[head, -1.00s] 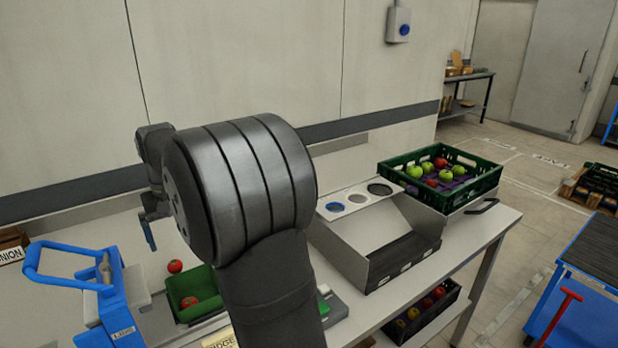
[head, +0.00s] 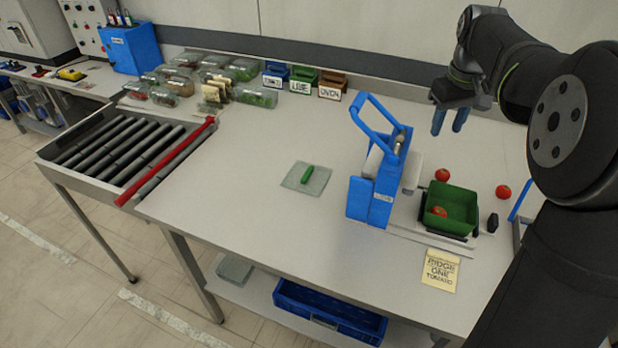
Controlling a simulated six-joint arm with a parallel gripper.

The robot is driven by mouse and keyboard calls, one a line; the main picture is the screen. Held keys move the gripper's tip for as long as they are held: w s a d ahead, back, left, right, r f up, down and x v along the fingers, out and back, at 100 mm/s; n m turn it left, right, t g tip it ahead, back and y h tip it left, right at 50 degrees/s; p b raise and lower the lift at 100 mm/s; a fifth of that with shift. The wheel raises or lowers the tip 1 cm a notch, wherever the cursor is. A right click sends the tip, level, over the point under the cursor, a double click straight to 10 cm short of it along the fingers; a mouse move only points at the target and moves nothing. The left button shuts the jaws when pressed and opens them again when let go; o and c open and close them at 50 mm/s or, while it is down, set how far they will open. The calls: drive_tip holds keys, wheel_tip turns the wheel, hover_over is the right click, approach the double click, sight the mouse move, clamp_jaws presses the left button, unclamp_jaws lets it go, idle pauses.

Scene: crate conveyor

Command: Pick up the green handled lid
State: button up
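The lid (head: 317,183) is a flat, pale, see-through square lying on the table. Its green handle (head: 307,174) is a short bar standing on its middle. My gripper (head: 450,121) is up at the right, above the table behind the blue press-like device, with its blue fingers pointing down. The fingers are apart with nothing between them. The gripper is well to the right of the lid and does not touch it.
A blue device with a looped handle (head: 384,186) stands between lid and gripper. Right of it are a green tray (head: 463,202) with a tomato and two loose tomatoes. Clear containers (head: 243,69) and labelled bins (head: 300,82) line the back. The table around the lid is clear.

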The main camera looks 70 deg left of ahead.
drive_tip(key=s+a+r+n+y, duration=0.1)
drive_tip(key=s+a+r+n, duration=0.3)
drive_tip(key=s+a+n, duration=0.5)
drive_tip(key=s+a+r+n+y, duration=0.1)
drive_tip(key=s+a+r+n, duration=0.5)
drive_tip(key=n, duration=0.5)
drive_tip(key=n+h, duration=0.3)
drive_tip(key=n, duration=0.6)
hover_over(304, 177)
drive_tip(key=f, duration=2.6)
drive_tip(key=shift+w+d+f, duration=0.2)
drive_tip(key=shift+w+d, duration=0.1)
drive_tip(key=shift+w, duration=0.05)
drive_tip(key=shift+s+a+f, duration=0.1)
drive_tip(key=shift+s+f, duration=0.1)
drive_tip(key=shift+f, duration=1.4)
drive_tip(key=shift+s+a+f, duration=0.1)
drive_tip(key=shift+s+f, duration=0.05)
drive_tip(key=shift+f, duration=1.4)
clamp_jaws()
